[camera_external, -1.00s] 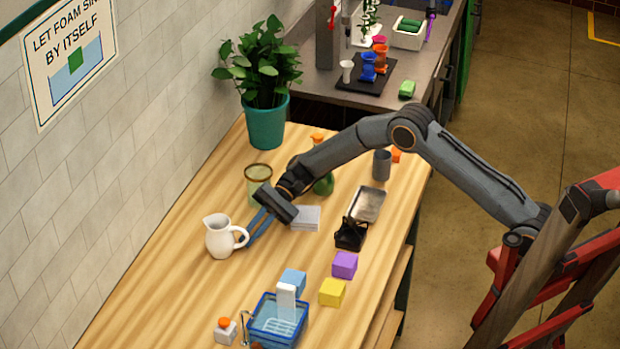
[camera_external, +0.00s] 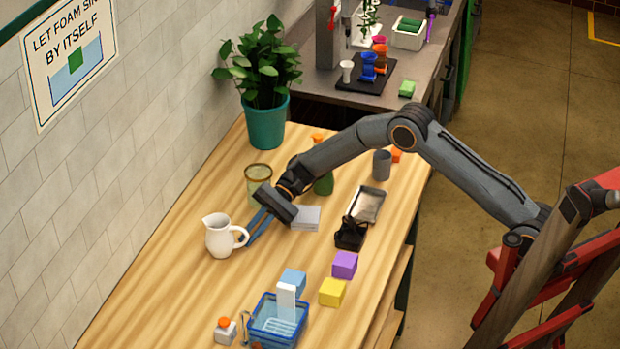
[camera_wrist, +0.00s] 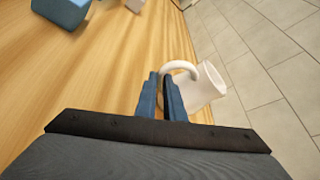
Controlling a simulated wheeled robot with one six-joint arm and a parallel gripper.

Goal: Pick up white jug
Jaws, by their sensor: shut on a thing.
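The white jug (camera_external: 219,238) stands upright on the wooden table (camera_external: 180,290), near the tiled wall. Its handle faces right, toward my gripper. My gripper (camera_external: 250,236) has blue fingers, which are shut on the jug's handle. In the wrist view the fingertips of my gripper (camera_wrist: 164,76) close around the curved handle, with the jug's body (camera_wrist: 205,85) to the right of them. The jug's base appears to rest on the table.
A blue basket (camera_external: 276,325), a yellow block (camera_external: 332,292) and a purple block (camera_external: 344,265) lie nearer the front. A glass jar (camera_external: 258,180) and a potted plant (camera_external: 265,100) stand behind. The table left of the basket is mostly clear.

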